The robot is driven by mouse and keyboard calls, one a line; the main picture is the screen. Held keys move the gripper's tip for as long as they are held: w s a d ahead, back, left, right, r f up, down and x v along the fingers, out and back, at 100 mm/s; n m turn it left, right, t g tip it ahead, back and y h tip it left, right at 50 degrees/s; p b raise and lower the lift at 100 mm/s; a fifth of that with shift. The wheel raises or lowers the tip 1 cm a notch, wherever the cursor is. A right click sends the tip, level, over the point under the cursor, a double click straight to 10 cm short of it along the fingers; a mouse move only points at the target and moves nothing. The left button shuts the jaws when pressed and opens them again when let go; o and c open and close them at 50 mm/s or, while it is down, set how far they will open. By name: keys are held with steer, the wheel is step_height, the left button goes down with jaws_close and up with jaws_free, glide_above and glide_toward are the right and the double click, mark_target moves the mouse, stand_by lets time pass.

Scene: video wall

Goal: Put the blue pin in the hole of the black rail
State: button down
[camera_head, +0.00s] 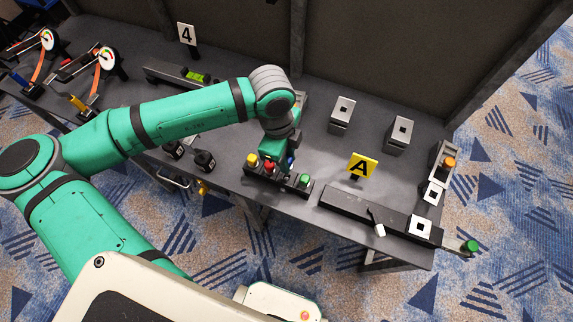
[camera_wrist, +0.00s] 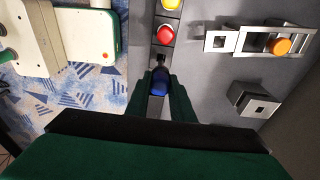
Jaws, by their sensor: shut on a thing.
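The black rail (camera_head: 259,184) lies near the table's front edge and holds a yellow pin (camera_head: 252,160), a red pin (camera_head: 269,167) and a green pin (camera_head: 304,180). My gripper (camera_wrist: 161,90) is over the rail between the red and green pins. It is shut on the blue pin (camera_wrist: 160,82), whose top shows between the fingers; a little blue shows in the head view (camera_head: 290,162). In the wrist view the red pin (camera_wrist: 166,34) is just beyond it. The pin's lower end and the hole are hidden, so I cannot tell how deep it sits.
A yellow "A" sign (camera_head: 362,166) and a long dark track (camera_head: 365,208) lie to the right. Two grey blocks (camera_head: 342,114) (camera_head: 399,133) stand behind. Two dark knobs (camera_head: 204,161) (camera_head: 174,149) are to the left.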

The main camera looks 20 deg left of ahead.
steer(key=shift+r, duration=1.15)
